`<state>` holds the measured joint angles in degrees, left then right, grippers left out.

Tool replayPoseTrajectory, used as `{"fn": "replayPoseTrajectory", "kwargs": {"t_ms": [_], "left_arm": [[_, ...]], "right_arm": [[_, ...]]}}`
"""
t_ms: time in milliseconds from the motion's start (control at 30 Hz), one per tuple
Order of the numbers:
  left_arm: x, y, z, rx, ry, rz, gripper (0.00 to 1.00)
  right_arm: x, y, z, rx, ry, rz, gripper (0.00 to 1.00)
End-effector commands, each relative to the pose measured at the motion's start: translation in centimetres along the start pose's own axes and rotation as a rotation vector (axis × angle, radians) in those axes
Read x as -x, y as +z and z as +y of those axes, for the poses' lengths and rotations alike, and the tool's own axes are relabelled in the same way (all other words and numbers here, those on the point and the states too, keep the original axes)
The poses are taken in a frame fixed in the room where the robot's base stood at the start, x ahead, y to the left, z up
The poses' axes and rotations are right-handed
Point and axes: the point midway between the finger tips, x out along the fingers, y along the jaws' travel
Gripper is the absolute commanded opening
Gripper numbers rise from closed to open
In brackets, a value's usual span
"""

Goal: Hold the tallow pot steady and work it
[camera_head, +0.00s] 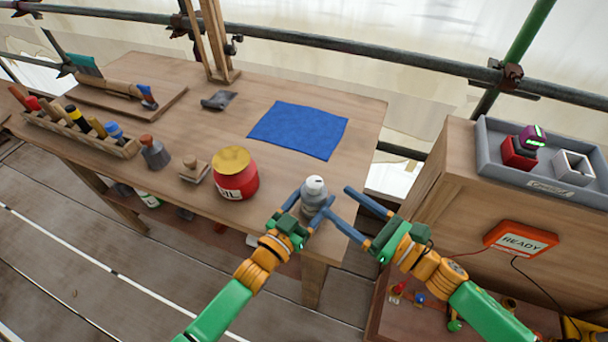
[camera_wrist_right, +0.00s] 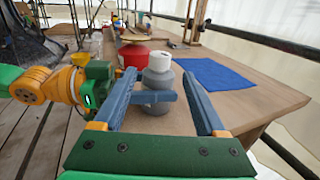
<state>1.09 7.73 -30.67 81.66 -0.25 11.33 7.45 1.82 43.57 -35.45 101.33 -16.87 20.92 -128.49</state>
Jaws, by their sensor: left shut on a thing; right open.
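A grey pot with a white cap (camera_head: 315,184), which I take as the tallow pot, stands upright near the table's front right corner. It also shows in the right wrist view (camera_wrist_right: 158,80). My left gripper (camera_head: 307,204) is shut on the grey pot, one finger on each side of it. One left finger crosses the pot's front in the right wrist view. My right gripper (camera_head: 340,203) is open and empty, just right of the pot. In the right wrist view its fingers (camera_wrist_right: 160,78) point toward the pot, which appears between them. I cannot tell whether they touch it.
A red pot with a gold lid (camera_head: 236,178) stands left of the grey pot. A blue cloth (camera_head: 298,129) lies behind. A wooden rack of tools (camera_head: 82,130) is at the left. A cabinet at the right carries a grey tray (camera_head: 490,150) and a READY sign (camera_head: 520,241).

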Motion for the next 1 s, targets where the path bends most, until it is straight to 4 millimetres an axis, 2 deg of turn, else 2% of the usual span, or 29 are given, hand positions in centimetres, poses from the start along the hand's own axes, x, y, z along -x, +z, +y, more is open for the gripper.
{"fn": "replayPoseTrajectory", "kwargs": {"t_ms": [200,400,533,767,800,867,1000], "left_arm": [[0.0,0.0,0.0,0.0,0.0,0.0,0.07],[0.0,0.0,0.0,0.0,0.0,-0.001,0.07],[0.0,0.0,0.0,0.0,0.0,-0.001,0.07],[0.0,0.0,0.0,0.0,0.0,-0.001,0.07],[0.0,0.0,0.0,0.0,0.0,-0.001,0.07],[0.0,0.0,0.0,0.0,0.0,-0.001,0.07],[0.0,0.0,0.0,0.0,0.0,-0.001,0.07]], "right_arm": [[-5.6,0.2,0.0,0.004,0.002,-0.006,0.73],[-9.8,0.1,0.0,0.001,0.002,-0.003,0.73],[-11.0,0.1,0.0,0.002,0.002,-0.001,0.73],[-11.2,0.1,0.0,0.002,0.003,-0.001,0.73],[-11.2,0.1,0.0,0.002,0.003,-0.001,0.71],[-11.1,0.1,0.0,0.001,0.003,-0.001,0.55],[-11.1,0.1,0.0,0.001,0.003,-0.001,0.17]]}}
